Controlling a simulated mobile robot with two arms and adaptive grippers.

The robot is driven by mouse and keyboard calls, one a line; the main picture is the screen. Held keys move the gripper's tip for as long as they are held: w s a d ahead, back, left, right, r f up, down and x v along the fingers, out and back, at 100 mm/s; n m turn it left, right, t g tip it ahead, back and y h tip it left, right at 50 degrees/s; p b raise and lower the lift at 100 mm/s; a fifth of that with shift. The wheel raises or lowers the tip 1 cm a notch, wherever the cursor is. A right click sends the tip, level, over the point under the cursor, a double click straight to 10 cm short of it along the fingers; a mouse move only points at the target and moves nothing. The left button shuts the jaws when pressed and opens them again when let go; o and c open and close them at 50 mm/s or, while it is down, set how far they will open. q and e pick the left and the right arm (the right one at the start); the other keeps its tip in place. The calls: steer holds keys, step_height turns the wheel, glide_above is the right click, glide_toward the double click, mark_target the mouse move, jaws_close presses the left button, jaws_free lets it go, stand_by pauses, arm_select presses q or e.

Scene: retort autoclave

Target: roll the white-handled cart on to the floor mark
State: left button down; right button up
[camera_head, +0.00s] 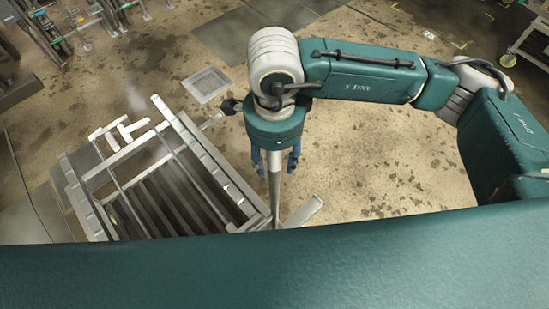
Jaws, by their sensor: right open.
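A metal-framed cart (190,143) with slatted rails stands at the left, just left of my right gripper. White bars, perhaps its handle (120,134), stick up at its far left side. My right gripper (275,165) points down at the cart's right edge, its blue fingers apart. A grey upright bar (275,195) shows between and below the fingers; I cannot tell whether they touch it. My green body hides the near end of the cart. Thin yellow corner marks (460,44) lie on the floor at the upper right, perhaps the floor mark. My left gripper is out of view.
A square floor drain (206,84) lies beyond the cart. Another wheeled cart (531,45) stands at the upper right edge. Metal equipment (60,30) fills the upper left. The stained floor (360,150) under my right arm is clear.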

steer(key=shift+f, duration=1.25)
